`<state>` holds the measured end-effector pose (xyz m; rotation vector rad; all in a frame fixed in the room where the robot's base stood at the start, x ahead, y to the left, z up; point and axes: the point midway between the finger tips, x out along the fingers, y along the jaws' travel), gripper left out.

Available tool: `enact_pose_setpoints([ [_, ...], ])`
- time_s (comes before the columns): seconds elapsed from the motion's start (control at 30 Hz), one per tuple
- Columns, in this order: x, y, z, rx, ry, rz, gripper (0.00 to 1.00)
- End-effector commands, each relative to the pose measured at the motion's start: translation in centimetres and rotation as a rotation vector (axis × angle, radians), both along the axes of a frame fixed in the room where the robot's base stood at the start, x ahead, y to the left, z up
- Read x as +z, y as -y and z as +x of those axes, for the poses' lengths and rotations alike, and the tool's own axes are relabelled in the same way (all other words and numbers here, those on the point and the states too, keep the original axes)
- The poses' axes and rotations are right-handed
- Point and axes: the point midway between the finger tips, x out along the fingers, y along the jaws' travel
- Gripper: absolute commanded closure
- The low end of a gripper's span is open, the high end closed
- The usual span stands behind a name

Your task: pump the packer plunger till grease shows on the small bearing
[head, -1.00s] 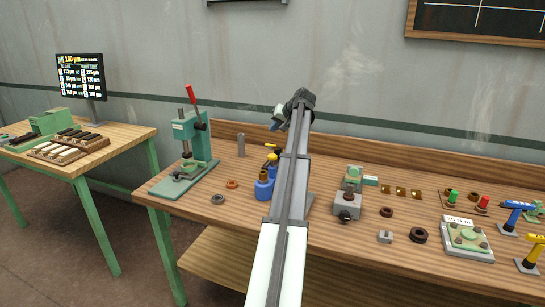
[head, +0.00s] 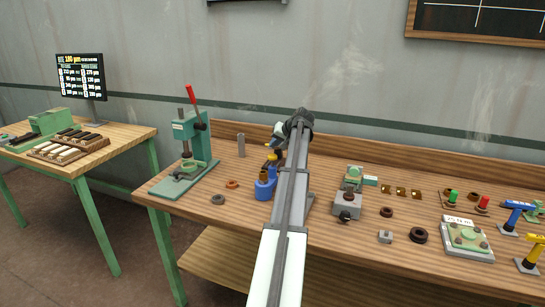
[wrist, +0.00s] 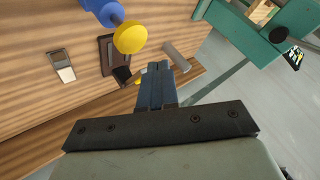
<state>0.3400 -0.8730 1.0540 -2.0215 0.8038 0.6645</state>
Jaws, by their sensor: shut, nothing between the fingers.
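The blue packer (head: 264,188) stands on the bench, partly behind my arm in the head view. Its yellow plunger top (head: 272,157) shows above it. In the wrist view a round yellow knob (wrist: 130,37) sits on a blue body (wrist: 102,11), at the upper left of my gripper (wrist: 154,68). My gripper is shut and empty, its fingertips apart from the knob in that view. In the head view my gripper (head: 279,132) is above the packer. I cannot tell which ring is the small bearing, and no grease can be made out.
A green press (head: 188,145) with a red lever stands left of the packer. A grey cylinder (head: 241,145) stands behind. A grey fixture (head: 346,205) and dark rings (head: 419,235) are to the right.

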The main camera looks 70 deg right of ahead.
Motion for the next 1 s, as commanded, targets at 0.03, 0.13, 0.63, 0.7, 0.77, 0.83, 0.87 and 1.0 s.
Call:
enact_pose_setpoints([
  [0.03, -0.5, -0.1, 0.0, -0.001, 0.000, 0.001, 1.00],
  [0.13, -1.2, 0.0, 0.0, -0.001, 0.001, 0.000, 1.00],
  [0.63, -1.7, 0.0, 0.0, -0.001, 0.000, -0.001, 1.00],
  [0.7, -1.7, 0.0, 0.0, -0.001, 0.000, -0.001, 1.00],
  [0.77, -1.7, 0.0, 0.0, -0.001, 0.000, -0.001, 1.00],
  [0.83, -1.7, 0.0, 0.0, -0.001, 0.000, -0.001, 1.00],
  [0.87, -1.7, 0.0, 0.0, -0.001, 0.000, -0.001, 1.00],
  [1.0, -1.7, 0.0, 0.0, -0.001, 0.000, -0.001, 1.00],
])
